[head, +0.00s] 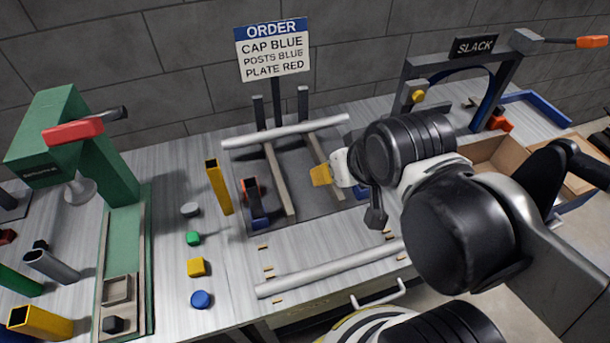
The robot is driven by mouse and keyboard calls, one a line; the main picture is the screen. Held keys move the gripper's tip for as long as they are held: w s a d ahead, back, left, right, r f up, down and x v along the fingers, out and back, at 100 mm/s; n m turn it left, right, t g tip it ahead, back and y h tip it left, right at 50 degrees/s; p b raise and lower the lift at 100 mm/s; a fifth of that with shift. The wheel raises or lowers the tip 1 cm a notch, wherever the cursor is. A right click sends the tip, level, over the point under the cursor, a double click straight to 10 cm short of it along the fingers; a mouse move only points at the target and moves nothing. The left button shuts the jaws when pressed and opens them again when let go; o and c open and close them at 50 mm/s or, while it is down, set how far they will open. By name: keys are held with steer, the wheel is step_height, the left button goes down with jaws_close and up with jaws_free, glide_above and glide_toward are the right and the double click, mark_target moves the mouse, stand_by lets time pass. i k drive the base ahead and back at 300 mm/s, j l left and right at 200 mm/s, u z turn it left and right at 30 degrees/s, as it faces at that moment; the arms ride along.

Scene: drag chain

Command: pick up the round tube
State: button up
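A grey tube (52,267) with a round open end lies tilted at the left of the bench, beside the green press; it looks like the round tube. Two long silver round bars also show, one (285,131) across the rear of the dark fixture and one (330,269) along the front of the bench. My gripper (376,218) is over the right side of the fixture, far from the grey tube. It is small and partly hidden by my arm, so its opening is unclear. I see nothing hanging from it.
The green press (128,225) with a red handle stands between the grey tube and the fixture. Yellow (38,322) and green (18,280) tubes lie near it. A yellow post (218,187) and several small coloured caps stand mid-bench.

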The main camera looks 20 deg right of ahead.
mark_target(288, 281)
steer(key=k+z, duration=0.35)
steer(key=k+l+z, duration=0.55)
steer(key=k+z, duration=0.15)
steer(key=k, duration=0.15)
